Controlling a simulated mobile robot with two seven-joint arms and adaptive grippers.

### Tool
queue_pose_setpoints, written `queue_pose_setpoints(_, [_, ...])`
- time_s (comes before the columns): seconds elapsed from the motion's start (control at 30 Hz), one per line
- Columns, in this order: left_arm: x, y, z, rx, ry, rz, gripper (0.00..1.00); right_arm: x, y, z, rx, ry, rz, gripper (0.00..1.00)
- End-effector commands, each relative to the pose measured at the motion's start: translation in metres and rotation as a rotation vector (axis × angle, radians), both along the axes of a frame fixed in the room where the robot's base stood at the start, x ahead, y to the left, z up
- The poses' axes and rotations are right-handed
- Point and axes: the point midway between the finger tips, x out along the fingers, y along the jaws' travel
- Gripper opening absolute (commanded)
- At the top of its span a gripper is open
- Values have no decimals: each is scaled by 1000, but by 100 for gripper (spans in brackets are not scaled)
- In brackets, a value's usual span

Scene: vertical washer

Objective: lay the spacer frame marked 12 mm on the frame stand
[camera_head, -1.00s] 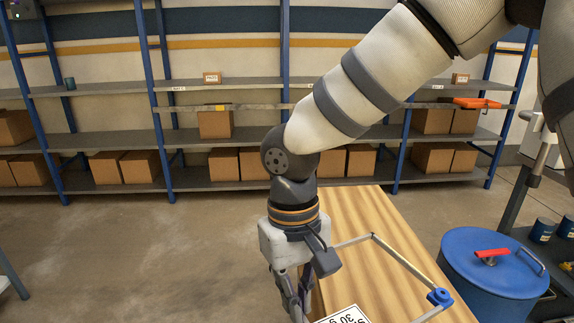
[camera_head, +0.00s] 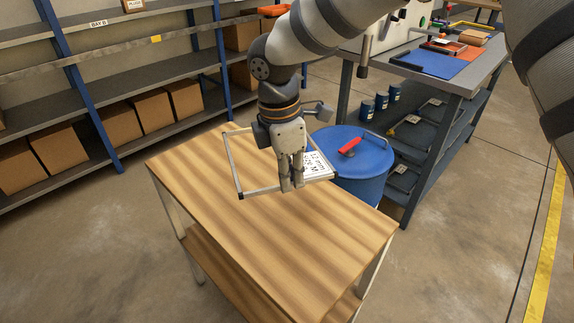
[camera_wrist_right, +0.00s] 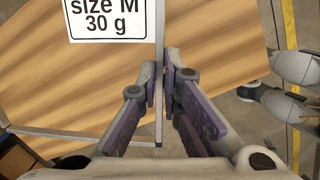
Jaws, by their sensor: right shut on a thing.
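My right gripper (camera_head: 291,187) is shut on one side bar of a thin grey rectangular frame (camera_head: 231,165). The frame is held over the wooden table; I cannot tell whether it touches the top. In the right wrist view the bar of the frame (camera_wrist_right: 159,60) runs between the fingertips of the right gripper (camera_wrist_right: 163,75). A white label (camera_wrist_right: 108,18) beside the bar reads "size M 30 g"; it also shows in the head view (camera_head: 318,164). No "12 mm" mark is legible. I cannot identify the frame stand.
The wooden table (camera_head: 270,245) has a mostly bare top. A blue drum (camera_head: 362,180) with a red handle stands close behind its right end. A workbench (camera_head: 455,75) with a blue mat stands at the back right. Shelves with cardboard boxes (camera_head: 152,112) line the left.

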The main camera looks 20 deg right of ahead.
Motion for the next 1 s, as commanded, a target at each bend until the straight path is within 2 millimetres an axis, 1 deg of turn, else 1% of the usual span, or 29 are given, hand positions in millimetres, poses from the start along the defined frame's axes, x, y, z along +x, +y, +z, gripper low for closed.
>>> queue_pose_setpoints(0.03, [-3, 0, -2, 0, 11, 0, 40, 10, -2, -6, 1, 2, 121, 0])
queue_pose_setpoints(0.1, [-4, 0, -3, -1, 15, 0, 40, 22, -4, -9, 2, 0, 277, 0])
queue_pose_setpoints(0.2, [-5, 0, -4, -1, 17, 0, 40, 32, -5, -11, 4, -2, 415, 0])
queue_pose_setpoints(0.27, [-5, 0, -4, -1, 19, 0, 40, 34, -6, -12, 3, -3, 454, 0])
queue_pose_setpoints(0.37, [-8, 0, -7, 0, 28, 0, 40, 35, -6, -20, 2, -1, 473, 0])
queue_pose_setpoints(0.8, [-32, 0, -31, 0, 113, -1, 40, 33, -6, -91, 5, 6, 469, 0])
queue_pose_setpoints(1.0, [-36, 0, -34, 1, 125, -2, 40, 34, -6, -109, 3, -1, 469, 0])
